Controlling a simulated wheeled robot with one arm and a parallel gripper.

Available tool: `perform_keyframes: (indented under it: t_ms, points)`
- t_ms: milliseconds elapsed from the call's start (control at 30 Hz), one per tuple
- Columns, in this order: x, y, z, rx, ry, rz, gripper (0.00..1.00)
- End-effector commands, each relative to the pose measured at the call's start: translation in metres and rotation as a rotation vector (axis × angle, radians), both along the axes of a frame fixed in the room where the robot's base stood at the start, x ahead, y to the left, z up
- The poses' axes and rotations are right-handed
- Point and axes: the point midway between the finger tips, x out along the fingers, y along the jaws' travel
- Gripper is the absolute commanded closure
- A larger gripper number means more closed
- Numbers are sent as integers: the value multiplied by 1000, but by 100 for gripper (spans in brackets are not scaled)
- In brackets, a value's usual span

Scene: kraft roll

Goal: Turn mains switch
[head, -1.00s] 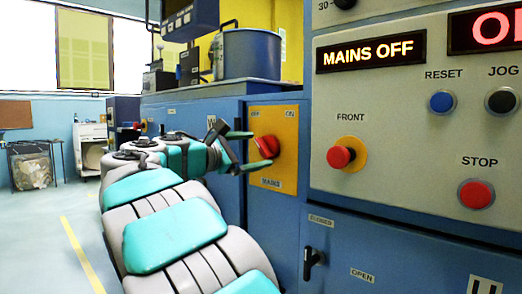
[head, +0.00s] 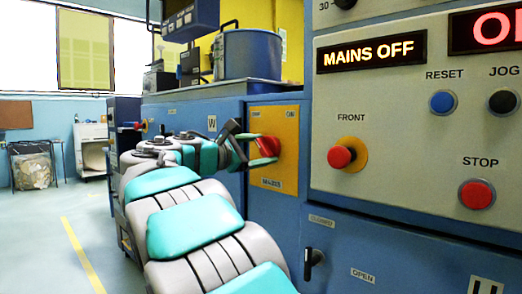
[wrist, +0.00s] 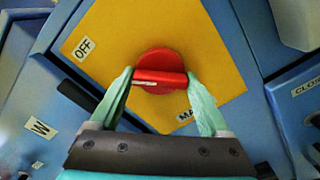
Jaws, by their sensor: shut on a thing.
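The mains switch is a red rotary knob (wrist: 158,66) on a yellow plate (head: 275,120) marked OFF, ON and MAINS on the blue cabinet front. In the wrist view its raised bar lies between the two green fingers of my gripper (wrist: 160,78), one at each end, and the fingers are closed on it. In the head view my gripper (head: 262,150) reaches the knob from the left and partly hides it. A lit sign (head: 371,53) on the panel reads MAINS OFF.
Right of the switch, the grey panel carries a red FRONT button (head: 341,157), a blue RESET button (head: 442,102) and a red STOP button (head: 477,194). A black handle (head: 311,262) is below, near OPEN and CLOSED labels.

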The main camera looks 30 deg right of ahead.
Motion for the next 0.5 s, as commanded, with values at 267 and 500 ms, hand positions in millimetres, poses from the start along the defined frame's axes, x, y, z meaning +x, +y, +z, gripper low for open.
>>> perform_keyframes:
  t_ms: [267,500]
  points:
    - [0,0,0,0,-1,0,76]
    - [0,0,1,10,-35,-1,76]
